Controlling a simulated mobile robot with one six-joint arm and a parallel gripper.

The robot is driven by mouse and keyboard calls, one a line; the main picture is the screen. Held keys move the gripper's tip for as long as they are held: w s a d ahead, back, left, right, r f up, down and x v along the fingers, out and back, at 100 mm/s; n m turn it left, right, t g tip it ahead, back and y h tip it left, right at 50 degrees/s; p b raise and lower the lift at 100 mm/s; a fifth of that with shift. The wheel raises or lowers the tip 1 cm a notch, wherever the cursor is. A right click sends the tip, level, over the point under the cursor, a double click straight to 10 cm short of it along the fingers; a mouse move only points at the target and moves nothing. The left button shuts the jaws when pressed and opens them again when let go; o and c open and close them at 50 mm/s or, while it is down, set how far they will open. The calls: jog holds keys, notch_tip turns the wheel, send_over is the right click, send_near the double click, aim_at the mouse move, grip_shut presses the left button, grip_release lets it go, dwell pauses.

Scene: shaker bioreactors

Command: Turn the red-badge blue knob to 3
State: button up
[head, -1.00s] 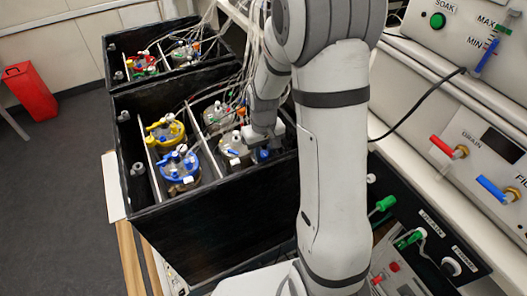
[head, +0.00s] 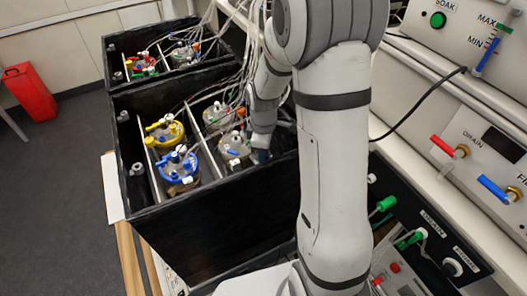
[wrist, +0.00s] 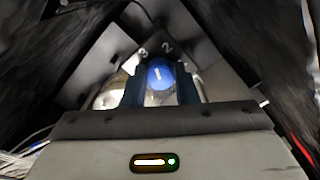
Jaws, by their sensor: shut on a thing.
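The blue knob (wrist: 159,74) shows in the wrist view with a white pointer line on its face. It sits between the dark blue fingertips of my gripper (wrist: 160,92), which is shut on it. The digits 3 and 2 show on a dark plate just beyond the knob, 3 to the left and 2 to the right. The pointer line slants up between them; its exact setting is hard to tell. No red badge is visible. In the head view my gripper (head: 262,155) reaches down into the near black box, and the knob is hidden.
The near black box (head: 225,215) holds several glass vessels, including a blue-ringed one (head: 178,165) and a yellow-ringed one (head: 165,134). Tubes hang close to my wrist. A second black box (head: 120,43) stands behind. Control panels (head: 480,150) line the right.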

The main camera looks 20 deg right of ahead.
jog(key=n, duration=0.4)
jog(key=shift+n, duration=0.4)
dwell(0.4)
jog(key=o, duration=1)
notch_tip(320, 180, up, 8)
jog(key=shift+f+p, duration=0.1)
jog(key=shift+p, duration=0.25)
